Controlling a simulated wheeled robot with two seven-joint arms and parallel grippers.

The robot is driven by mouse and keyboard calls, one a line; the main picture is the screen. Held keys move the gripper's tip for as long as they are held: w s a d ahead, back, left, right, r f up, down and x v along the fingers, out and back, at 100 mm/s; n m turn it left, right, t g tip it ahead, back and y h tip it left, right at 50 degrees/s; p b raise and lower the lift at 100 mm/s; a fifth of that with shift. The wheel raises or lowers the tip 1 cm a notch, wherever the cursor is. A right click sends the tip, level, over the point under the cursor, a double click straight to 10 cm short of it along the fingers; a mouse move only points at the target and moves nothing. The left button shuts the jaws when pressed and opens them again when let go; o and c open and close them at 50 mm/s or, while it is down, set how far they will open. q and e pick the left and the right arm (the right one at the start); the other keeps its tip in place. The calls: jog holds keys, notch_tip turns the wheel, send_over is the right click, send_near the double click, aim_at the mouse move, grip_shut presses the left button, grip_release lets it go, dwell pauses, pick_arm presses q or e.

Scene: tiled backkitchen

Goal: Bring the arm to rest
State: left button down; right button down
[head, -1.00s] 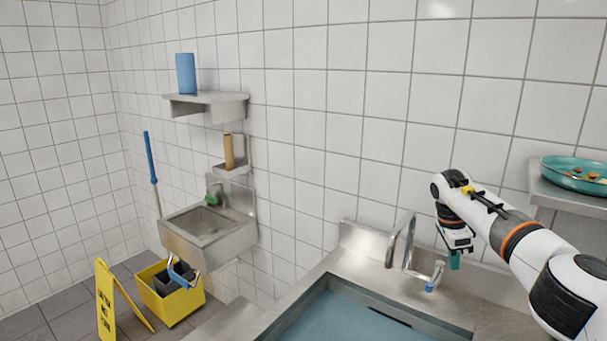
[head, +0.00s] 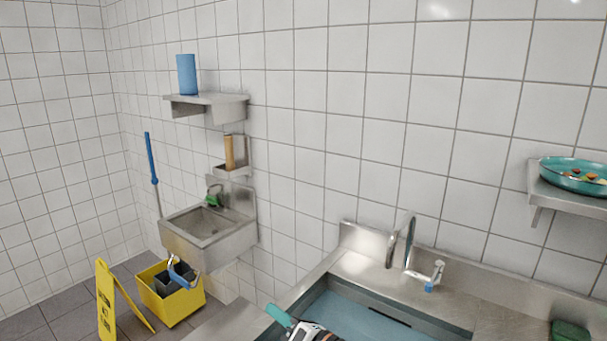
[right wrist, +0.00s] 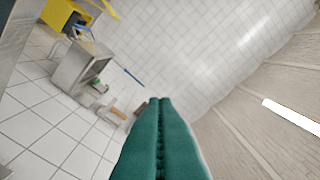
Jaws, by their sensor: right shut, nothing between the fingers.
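My right gripper (head: 280,316) shows at the bottom edge of the head view, over the near left part of the large sink basin. Only its teal fingertips and a piece of its white and black body are in the picture. In the right wrist view its two teal fingers (right wrist: 160,140) lie side by side, pressed together with nothing between them. Most of the right arm is out of the head view. My left gripper is in neither view.
The large sink (head: 372,311) has a tap (head: 402,240) at its back. A teal plate with food (head: 574,174) stands on a wall shelf at right. A hand basin (head: 207,226), a yellow bucket (head: 166,303) and a yellow floor sign (head: 106,304) are at left.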

jog(key=s+d+f+m+h, duration=0.3)
jog(key=s+d+m+h, duration=0.15)
jog(key=d+m, duration=0.35)
jog(key=s+d+f+m+h, duration=0.4)
jog(key=d+m+h, duration=0.1)
jog(key=m, duration=0.5)
jog(key=s+d+f+m+h, duration=0.3)
jog(key=s+d+m+h, duration=0.15)
jog(key=d+m, duration=0.35)
jog(key=s+d+f+m+g, duration=0.2)
jog(key=s+d+m+g, duration=0.15)
jog(key=s, duration=0.75)
jog(key=s+d+f+m+g, duration=0.25)
jog(key=s+m+g, duration=0.25)
jog(key=s, duration=0.6)
notch_tip(320, 180, down, 31)
jog(key=s+a+g+b, duration=0.1)
jog(key=g+b, duration=0.1)
jog(key=b, duration=0.4)
jog(key=s+d+f+b, duration=0.1)
jog(key=s+f+b, duration=0.1)
jog(key=s+f, duration=0.6)
jog(key=s+d+f+b, duration=0.2)
jog(key=s+f, duration=0.6)
jog(key=f, duration=0.5)
jog(key=shift+s+f+g+h, duration=0.3)
jog(key=shift+s+f+g, duration=0.05)
jog(key=shift+s, duration=0.05)
